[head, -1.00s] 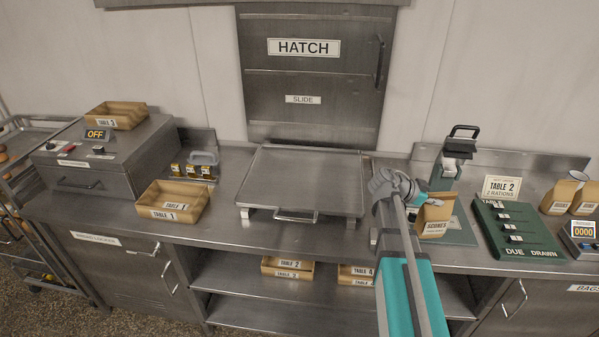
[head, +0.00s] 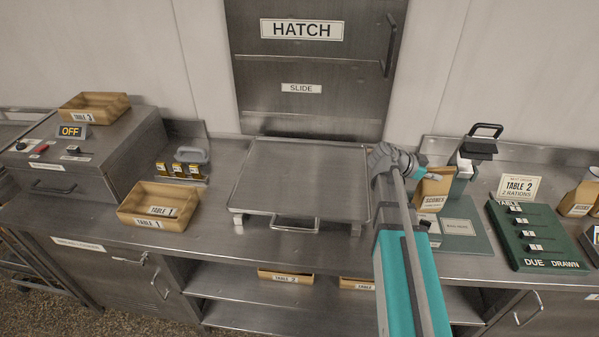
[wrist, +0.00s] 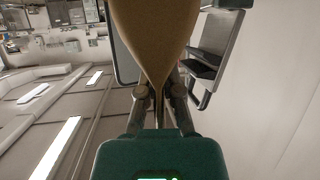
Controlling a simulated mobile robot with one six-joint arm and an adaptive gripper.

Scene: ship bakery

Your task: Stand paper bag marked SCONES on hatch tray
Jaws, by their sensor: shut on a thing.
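The paper bag marked SCONES (head: 432,194) is brown with a white label and hangs from my gripper (head: 424,176), right of the hatch tray. In the wrist view the bag (wrist: 152,35) is pinched at its narrowed top between the fingers (wrist: 160,90), so my gripper is shut on it. In the head view my arm partly hides the fingers. The hatch tray (head: 300,180) is a bare grey metal tray with a front handle, on the counter below the hatch. The bag is apart from the tray, above the green-grey board beside the black-handled device.
A TABLE 1 box (head: 158,206) stands left of the tray. The black-handled device (head: 474,155) and the green TABLE board (head: 537,236) stand to the right. The closed hatch (head: 308,90) rises behind the tray. The tray top is clear.

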